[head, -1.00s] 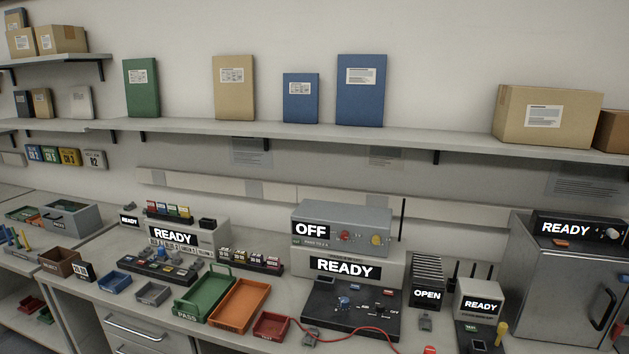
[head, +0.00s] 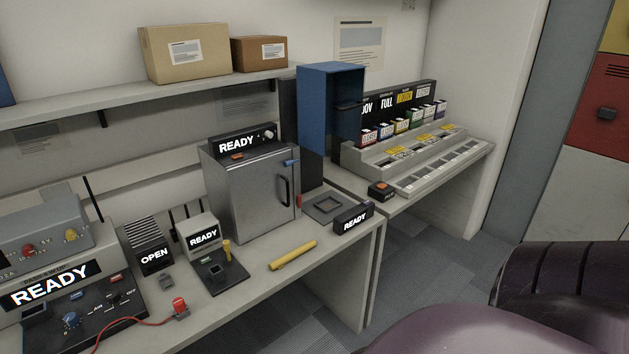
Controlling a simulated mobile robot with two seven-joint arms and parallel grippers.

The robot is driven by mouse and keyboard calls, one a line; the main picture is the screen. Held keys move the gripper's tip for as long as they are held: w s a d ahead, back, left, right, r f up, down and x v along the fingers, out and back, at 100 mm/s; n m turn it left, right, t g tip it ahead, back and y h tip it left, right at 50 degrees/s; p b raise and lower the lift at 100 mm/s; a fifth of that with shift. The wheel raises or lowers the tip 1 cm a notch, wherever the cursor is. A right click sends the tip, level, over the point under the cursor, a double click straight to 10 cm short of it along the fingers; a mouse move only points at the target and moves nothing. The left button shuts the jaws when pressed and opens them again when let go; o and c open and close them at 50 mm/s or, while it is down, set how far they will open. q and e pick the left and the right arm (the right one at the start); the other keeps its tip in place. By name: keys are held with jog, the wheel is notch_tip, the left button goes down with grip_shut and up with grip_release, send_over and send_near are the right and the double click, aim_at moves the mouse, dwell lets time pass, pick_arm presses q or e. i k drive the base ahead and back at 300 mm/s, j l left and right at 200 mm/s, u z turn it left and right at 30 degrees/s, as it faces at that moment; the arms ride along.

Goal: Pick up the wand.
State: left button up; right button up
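A yellow rod (head: 293,256), which looks like the wand, lies flat on the grey bench (head: 250,290) near its front edge. It is in front of the grey metal cabinet (head: 250,190) and left of a small black READY sign (head: 353,217). A shorter yellow-handled piece (head: 227,250) stands upright on a black pad to its left. Nothing covers the yellow rod. Neither of my grippers is in view.
A red plug-like piece (head: 180,307) with a red cable lies left of the rod. A square grey plate (head: 326,206) lies behind it. Dark purple rounded shapes fill the lower right; I cannot tell what they are. The bench around the rod is clear.

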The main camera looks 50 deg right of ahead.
aim_at(278, 263)
jog(key=z, duration=1.5)
